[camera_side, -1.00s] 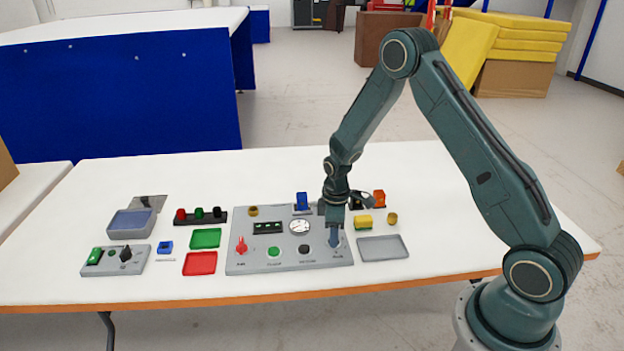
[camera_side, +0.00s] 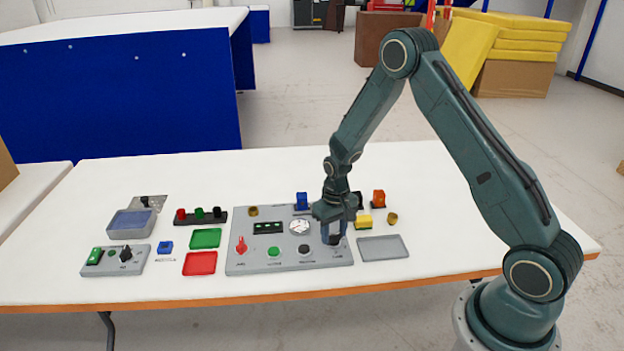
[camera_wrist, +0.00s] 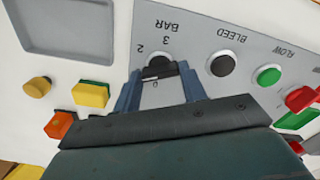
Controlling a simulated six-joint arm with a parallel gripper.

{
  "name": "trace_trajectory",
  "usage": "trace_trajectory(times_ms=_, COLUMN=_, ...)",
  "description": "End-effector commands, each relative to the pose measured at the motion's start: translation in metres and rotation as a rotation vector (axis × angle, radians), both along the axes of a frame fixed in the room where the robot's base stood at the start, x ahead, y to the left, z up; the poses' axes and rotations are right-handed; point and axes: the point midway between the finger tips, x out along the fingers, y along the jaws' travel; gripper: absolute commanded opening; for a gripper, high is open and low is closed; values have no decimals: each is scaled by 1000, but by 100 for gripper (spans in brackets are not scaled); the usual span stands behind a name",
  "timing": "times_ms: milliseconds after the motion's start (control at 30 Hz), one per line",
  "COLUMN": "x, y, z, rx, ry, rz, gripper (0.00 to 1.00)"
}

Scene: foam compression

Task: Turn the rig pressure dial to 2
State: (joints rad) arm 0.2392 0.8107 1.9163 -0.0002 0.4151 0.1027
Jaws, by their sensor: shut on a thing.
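The rig panel (camera_side: 290,262) is a grey box on the white table, with its pressure dial at the right end. I cannot read where the dial points.
Beside the dial are a black BLEED button (camera_wrist: 223,63), a green FLOW button (camera_wrist: 268,75) and a red knob (camera_wrist: 302,97). A round gauge (camera_side: 299,227) is behind. A yellow block (camera_wrist: 90,93), orange block (camera_wrist: 60,125) and grey tray (camera_side: 383,248) stand close by.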

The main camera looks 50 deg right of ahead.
Motion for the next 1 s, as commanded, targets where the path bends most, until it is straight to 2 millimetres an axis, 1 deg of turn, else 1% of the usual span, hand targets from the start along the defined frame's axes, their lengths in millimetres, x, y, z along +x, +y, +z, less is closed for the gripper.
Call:
trace_trajectory(times_ms=700, x=1, y=0, z=0, rx=0, ry=-3, rz=-676, gripper=19)
trace_trajectory(times_ms=1000, x=1, y=0, z=0, rx=0, ry=-3, rz=-884, gripper=19)
